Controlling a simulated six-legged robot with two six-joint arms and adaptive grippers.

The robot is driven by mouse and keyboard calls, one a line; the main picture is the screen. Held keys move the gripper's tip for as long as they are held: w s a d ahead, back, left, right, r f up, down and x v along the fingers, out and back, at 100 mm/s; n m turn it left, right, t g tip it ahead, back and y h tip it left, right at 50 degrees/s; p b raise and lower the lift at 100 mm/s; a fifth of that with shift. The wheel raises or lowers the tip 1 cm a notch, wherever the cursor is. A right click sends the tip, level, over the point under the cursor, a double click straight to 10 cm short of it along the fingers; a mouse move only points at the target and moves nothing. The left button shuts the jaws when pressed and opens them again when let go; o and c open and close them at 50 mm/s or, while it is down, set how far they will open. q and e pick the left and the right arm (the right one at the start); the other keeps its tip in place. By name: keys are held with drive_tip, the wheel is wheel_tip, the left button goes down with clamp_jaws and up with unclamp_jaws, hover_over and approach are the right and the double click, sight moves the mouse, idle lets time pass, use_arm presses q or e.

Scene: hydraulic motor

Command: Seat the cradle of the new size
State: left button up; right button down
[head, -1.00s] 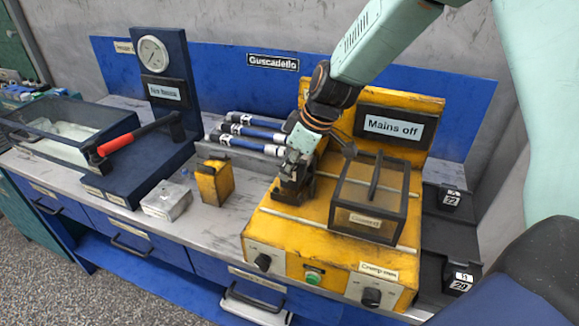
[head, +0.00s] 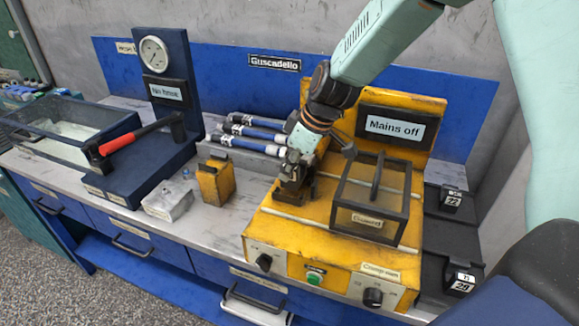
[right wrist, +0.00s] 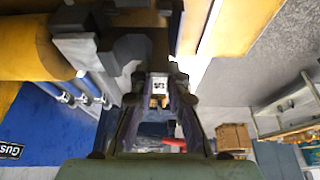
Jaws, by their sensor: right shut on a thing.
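My right gripper (head: 292,182) is shut on a small dark block, taken to be the cradle (head: 291,193), over the left part of the yellow crimping machine (head: 312,238). In the right wrist view a small white tag (right wrist: 158,85) with dark marks shows between the fingers; I cannot read it. The gripper hides most of the block, and I cannot tell whether it is fully down in its place. Two black pieces tagged 22 (head: 451,200) and 29 (head: 461,283) stand to the right of the machine. My left gripper is not in view.
A dark-framed guard box (head: 372,215) stands close right of the gripper. A "Mains off" sign (head: 391,127) is behind. Several blue hoses (head: 250,134) lie to the left, with a yellow block (head: 215,181), a grey block (head: 168,203) and a red-handled tool (head: 130,141).

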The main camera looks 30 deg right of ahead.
drive_tip(key=shift+f+b, duration=1.35)
drive_tip(key=shift+f, duration=0.05)
idle(0.3)
drive_tip(key=c, duration=1.4)
unclamp_jaws()
drive_tip(key=shift+o, duration=0.7)
drive_tip(key=v, duration=1.2)
